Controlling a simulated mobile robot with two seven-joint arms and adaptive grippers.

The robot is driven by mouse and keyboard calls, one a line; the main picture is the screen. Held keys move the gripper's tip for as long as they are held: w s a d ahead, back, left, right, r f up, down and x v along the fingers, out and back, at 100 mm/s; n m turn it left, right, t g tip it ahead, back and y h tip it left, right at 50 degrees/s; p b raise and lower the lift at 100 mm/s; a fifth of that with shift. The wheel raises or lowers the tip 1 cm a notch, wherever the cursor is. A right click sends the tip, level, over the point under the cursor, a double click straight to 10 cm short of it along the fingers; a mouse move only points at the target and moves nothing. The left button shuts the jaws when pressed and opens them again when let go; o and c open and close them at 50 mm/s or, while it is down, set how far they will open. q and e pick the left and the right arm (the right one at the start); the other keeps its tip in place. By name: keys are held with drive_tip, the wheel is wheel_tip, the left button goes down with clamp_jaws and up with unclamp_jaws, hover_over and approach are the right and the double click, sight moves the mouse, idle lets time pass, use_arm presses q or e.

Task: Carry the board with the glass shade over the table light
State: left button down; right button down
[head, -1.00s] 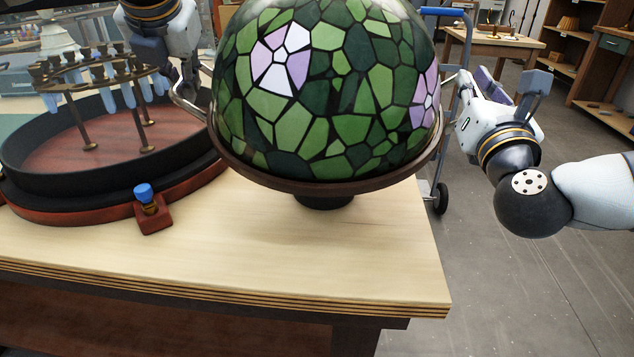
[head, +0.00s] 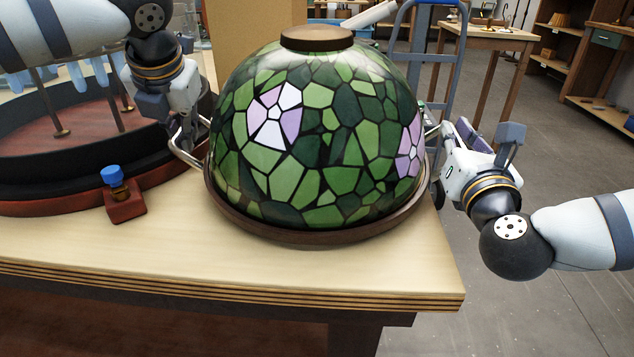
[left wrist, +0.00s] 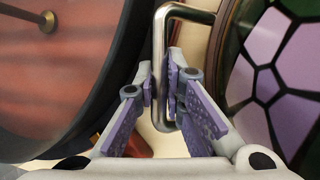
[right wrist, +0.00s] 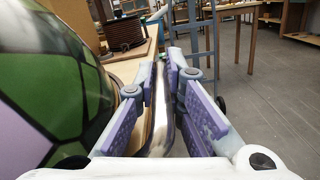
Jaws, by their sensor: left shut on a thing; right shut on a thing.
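The glass shade (head: 320,135), a dome of green, lilac and white pieces with a brown cap, sits upright on a round brown board (head: 300,236). The board is over the wooden table's right part; whether it touches the table I cannot tell. My left gripper (head: 188,135) is shut on the board's left metal handle (head: 182,153), clear in the left wrist view (left wrist: 159,45). My right gripper (head: 440,133) is shut on the right handle, a metal bar in the right wrist view (right wrist: 160,110). I cannot make out the table light; the board and shade hide what is beneath.
A round black-rimmed tray (head: 60,195) with upright rods stands left of the board. A small red block (head: 124,207) with a blue knob (head: 112,176) is on the table (head: 230,260) between. A blue trolley frame (head: 461,60) stands behind right. Open floor is at the right.

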use_arm(q)
drive_tip(key=c, duration=1.7)
unclamp_jaws()
drive_tip(key=shift+a, duration=0.25)
use_arm(e)
drive_tip(key=c, duration=1.7)
unclamp_jaws()
drive_tip(key=shift+d, duration=0.25)
use_arm(q)
drive_tip(key=shift+s+d+r, duration=0.1)
drive_tip(key=shift+r, duration=0.05)
use_arm(e)
drive_tip(key=shift+s+r, duration=0.1)
drive_tip(key=shift+r, duration=0.05)
drive_tip(key=shift+a, duration=0.1)
use_arm(q)
drive_tip(key=shift+d, duration=0.1)
use_arm(e)
drive_tip(key=shift+a, duration=0.1)
drive_tip(key=shift+s, duration=0.35)
use_arm(q)
drive_tip(key=v, duration=1.2)
use_arm(e)
drive_tip(key=s, duration=0.6)
drive_tip(key=shift+s+a+f, duration=0.2)
drive_tip(key=shift+s+f, duration=0.1)
drive_tip(key=shift+s, duration=0.05)
